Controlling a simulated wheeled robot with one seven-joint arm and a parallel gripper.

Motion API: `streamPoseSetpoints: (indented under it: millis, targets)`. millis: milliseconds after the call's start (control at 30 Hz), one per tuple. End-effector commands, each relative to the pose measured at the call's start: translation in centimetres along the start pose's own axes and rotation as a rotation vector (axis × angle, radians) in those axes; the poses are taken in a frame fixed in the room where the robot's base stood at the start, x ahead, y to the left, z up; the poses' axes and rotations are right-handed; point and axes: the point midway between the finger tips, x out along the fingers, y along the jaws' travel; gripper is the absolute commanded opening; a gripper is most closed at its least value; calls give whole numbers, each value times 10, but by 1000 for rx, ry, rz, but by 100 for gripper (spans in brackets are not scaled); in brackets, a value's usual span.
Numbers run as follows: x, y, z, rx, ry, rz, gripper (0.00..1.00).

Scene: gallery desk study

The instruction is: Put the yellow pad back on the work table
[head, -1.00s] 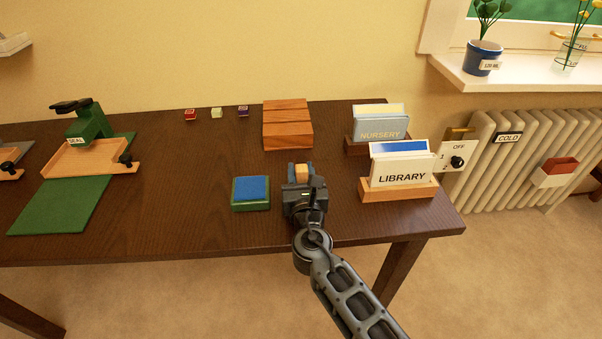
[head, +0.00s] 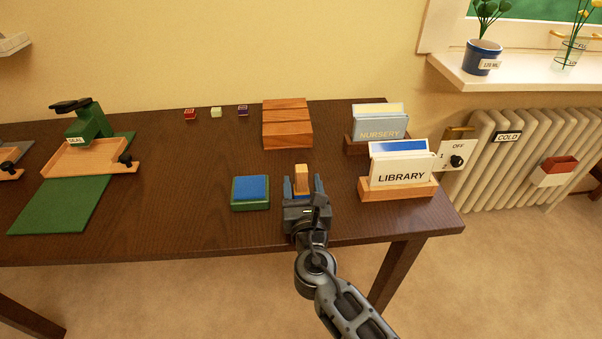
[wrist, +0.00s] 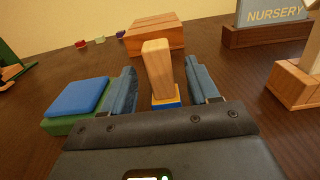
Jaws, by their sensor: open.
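An upright wooden handle (head: 302,178) stands on the work table (head: 180,175). In the wrist view the handle (wrist: 158,70) has a low base (wrist: 166,103), blue with a yellow edge. I cannot tell whether that yellow edge belongs to a pad; no other yellow pad is plain to see. My gripper (head: 303,187) is open, its two blue-grey fingers on either side of the handle, with visible gaps in the wrist view (wrist: 163,88). The lower front of the base is hidden behind my gripper.
A green pad box with a blue top (head: 250,193) sits close to the left of my gripper. The LIBRARY card holder (head: 398,190) is on the right. A slotted wooden block (head: 288,135) and small coloured cubes (head: 216,112) lie behind. The table between the box and green mat (head: 65,205) is clear.

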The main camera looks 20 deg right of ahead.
Motion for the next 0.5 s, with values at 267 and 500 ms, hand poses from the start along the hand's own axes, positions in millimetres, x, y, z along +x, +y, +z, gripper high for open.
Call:
streamPoseSetpoints:
  millis: [267,500]
  targets:
    - [-54,0,-1,1,1,0,60]
    - [-74,0,0,0,0,0,60]
